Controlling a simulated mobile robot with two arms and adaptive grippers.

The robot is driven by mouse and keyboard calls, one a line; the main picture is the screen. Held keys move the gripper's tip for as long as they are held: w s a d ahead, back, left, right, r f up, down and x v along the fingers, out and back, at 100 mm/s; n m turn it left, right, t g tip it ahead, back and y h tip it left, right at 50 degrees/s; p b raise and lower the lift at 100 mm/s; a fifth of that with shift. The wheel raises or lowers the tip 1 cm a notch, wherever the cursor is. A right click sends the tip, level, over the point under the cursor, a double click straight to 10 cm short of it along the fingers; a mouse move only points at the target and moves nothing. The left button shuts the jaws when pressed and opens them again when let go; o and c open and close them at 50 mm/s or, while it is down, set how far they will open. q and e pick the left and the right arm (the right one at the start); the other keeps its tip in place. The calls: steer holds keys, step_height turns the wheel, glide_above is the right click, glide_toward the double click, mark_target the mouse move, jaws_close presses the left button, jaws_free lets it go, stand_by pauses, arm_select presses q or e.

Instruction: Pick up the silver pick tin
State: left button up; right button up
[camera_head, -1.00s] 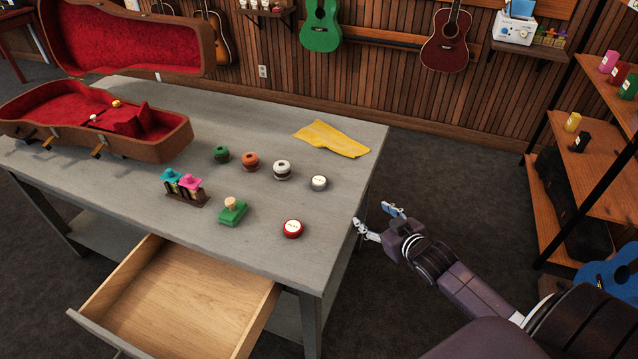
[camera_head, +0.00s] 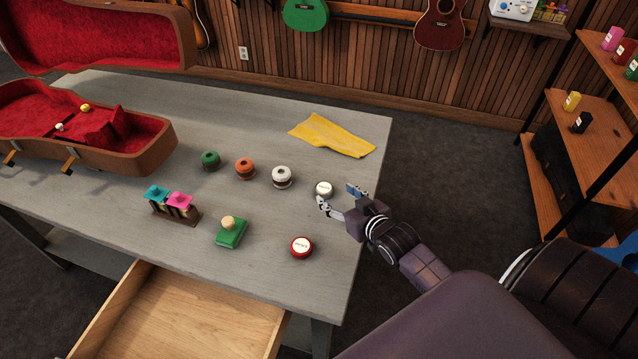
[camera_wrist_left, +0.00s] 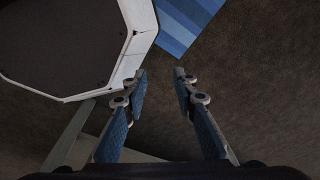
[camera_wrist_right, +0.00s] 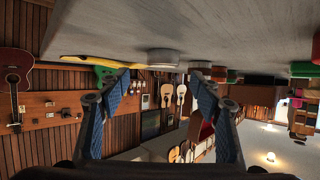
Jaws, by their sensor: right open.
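The silver pick tin (camera_head: 324,187) is a small round tin with a pale lid, on the grey table near its right edge. My right gripper (camera_head: 339,197) is open at table-top level, just to the right of the tin, its fingertips pointing at it. In the right wrist view, which is upside down, a pale round tin (camera_wrist_right: 163,57) shows ahead of the open fingers, and I see nothing held. My left gripper (camera_wrist_left: 160,80) is open and empty above the dark floor, outside the head view.
A red tin (camera_head: 302,247) sits nearer the front. White (camera_head: 282,176), orange (camera_head: 245,168) and green (camera_head: 210,160) round items stand to the left. A yellow cloth (camera_head: 332,135) lies behind. A green block with a knob (camera_head: 231,232) stands front left. The drawer (camera_head: 185,315) is open.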

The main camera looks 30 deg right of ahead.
mark_target(325, 189)
steer(key=shift+w+f, duration=0.1)
steer(key=shift+w, duration=0.35)
steer(key=shift+p+x, duration=0.35)
steer(key=shift+x, duration=0.6)
steer(key=shift+w+a+f, duration=0.1)
steer(key=shift+w+f, duration=0.25)
steer(key=shift+w, duration=0.2)
steer(key=shift+w+a+f, duration=0.1)
steer(key=shift+w+f, duration=0.25)
steer(key=shift+w, duration=0.2)
steer(key=shift+w+d+f, duration=0.1)
steer(key=shift+w+f, duration=0.05)
steer(key=shift+w, duration=0.2)
steer(key=shift+c, duration=0.4)
steer(key=c, duration=1)
arm_select(q)
steer(key=s, duration=0.3)
steer(key=shift+s+a+r, duration=0.15)
steer(key=shift+s+r, duration=0.2)
steer(key=shift+r, duration=0.05)
arm_select(e)
steer(key=shift+c, duration=0.8)
arm_select(q)
steer(key=shift+w, duration=0.1)
